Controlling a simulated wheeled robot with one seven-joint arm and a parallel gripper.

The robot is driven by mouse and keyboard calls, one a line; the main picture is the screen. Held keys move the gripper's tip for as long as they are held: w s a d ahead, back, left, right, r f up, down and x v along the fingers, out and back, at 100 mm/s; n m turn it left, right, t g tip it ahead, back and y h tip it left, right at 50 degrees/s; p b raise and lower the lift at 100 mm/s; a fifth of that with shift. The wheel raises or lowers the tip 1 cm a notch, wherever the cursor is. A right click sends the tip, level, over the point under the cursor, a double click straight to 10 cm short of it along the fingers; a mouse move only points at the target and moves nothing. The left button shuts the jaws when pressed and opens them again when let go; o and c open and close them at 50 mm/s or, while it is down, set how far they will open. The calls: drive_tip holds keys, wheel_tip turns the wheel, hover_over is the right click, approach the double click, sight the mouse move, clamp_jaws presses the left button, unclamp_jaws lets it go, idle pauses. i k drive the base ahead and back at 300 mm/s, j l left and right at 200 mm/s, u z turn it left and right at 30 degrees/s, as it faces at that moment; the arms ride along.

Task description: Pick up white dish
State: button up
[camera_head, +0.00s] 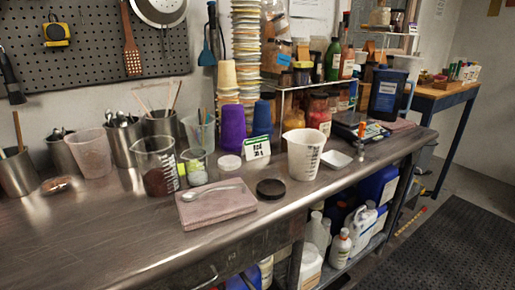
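A small white square dish (336,159) lies flat on the metal workbench (130,238), right of the middle and near the front edge. It is just right of a white measuring jug (303,155) and in front of a dark flat device that looks like a scale (347,128). The dish looks empty. A round white disc (229,163) also lies on the bench, farther left. My gripper is not in view.
A black round lid (270,189) and a folded pink cloth (215,206) with a spoon lie to the left. Tall stacked cups (246,50) stand behind. The bench's front left is clear.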

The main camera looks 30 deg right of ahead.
sight(336, 160)
drive_tip(key=i+l, duration=0.1)
drive_tip(key=l, duration=1.45)
drive_tip(key=i+l, duration=0.15)
drive_tip(key=l, duration=0.65)
